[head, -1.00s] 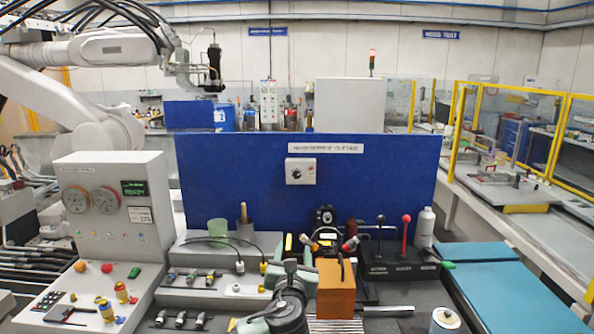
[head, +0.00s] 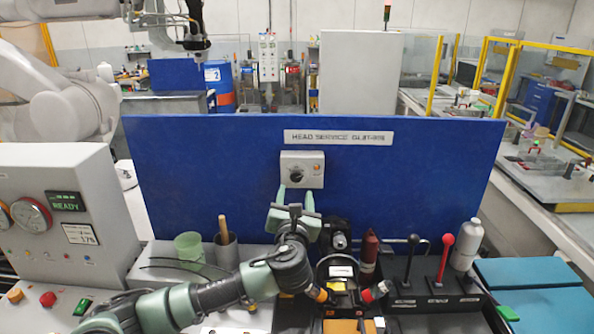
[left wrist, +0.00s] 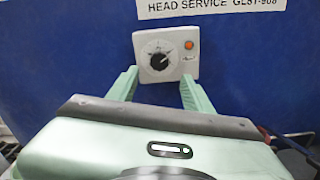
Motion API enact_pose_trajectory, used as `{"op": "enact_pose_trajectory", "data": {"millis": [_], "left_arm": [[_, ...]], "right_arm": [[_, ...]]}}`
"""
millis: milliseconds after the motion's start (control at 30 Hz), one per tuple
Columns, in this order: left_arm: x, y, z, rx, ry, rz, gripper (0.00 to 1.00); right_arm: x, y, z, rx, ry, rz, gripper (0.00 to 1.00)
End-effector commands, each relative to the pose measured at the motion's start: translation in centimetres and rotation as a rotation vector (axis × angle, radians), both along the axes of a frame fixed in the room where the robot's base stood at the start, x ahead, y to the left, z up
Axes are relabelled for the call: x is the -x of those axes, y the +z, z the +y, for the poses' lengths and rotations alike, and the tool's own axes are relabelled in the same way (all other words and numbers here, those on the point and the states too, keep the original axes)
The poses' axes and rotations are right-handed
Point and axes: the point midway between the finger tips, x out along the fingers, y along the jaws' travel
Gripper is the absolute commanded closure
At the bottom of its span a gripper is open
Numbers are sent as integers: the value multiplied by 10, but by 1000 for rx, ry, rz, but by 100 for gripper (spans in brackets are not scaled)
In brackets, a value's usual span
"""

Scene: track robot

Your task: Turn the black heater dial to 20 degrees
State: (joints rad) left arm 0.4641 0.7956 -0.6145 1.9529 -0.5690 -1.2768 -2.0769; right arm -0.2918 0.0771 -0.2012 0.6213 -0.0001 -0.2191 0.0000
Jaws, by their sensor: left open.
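The black heater dial (head: 297,173) sits on a pale square control plate (head: 315,158) fixed to the blue panel. It also shows in the left wrist view as a dark knob (left wrist: 158,60) in a ring of markings, its pointer seemingly toward the upper right. The scale numbers are too small to read. My left gripper (head: 296,191) is open and empty, just below the dial in the head view. In the left wrist view its two green fingers (left wrist: 158,75) reach toward the plate's lower left and lower right. I cannot tell any contact. My right gripper is not in view.
An orange lamp (left wrist: 188,45) is on the plate, right of the dial. The blue panel (head: 210,170) is clear around it. Below stand a green cup (head: 189,247), a red lever (head: 445,255), a black lever (head: 411,255) and a white bottle (head: 467,245).

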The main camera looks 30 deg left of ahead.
Motion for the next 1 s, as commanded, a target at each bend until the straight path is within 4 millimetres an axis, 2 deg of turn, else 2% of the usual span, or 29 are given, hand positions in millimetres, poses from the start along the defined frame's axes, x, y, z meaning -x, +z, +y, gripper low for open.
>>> {"op": "enact_pose_trajectory", "data": {"millis": [133, 500, 667, 900, 933, 1000], "left_arm": [[-10, 3, 7, 0, 3, -1, 49], [-57, 2, 35, 1, 2, -1, 49], [-65, 0, 40, 0, 0, 0, 49], [-66, 0, 40, 1, 0, -1, 49], [-66, 0, 40, 1, 0, -1, 52], [-66, -1, 40, 1, 0, -1, 72]], "right_arm": [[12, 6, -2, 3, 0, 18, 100], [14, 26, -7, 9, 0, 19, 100], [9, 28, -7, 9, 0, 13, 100], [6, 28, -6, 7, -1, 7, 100], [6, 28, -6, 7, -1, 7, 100], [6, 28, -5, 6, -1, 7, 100]]}}
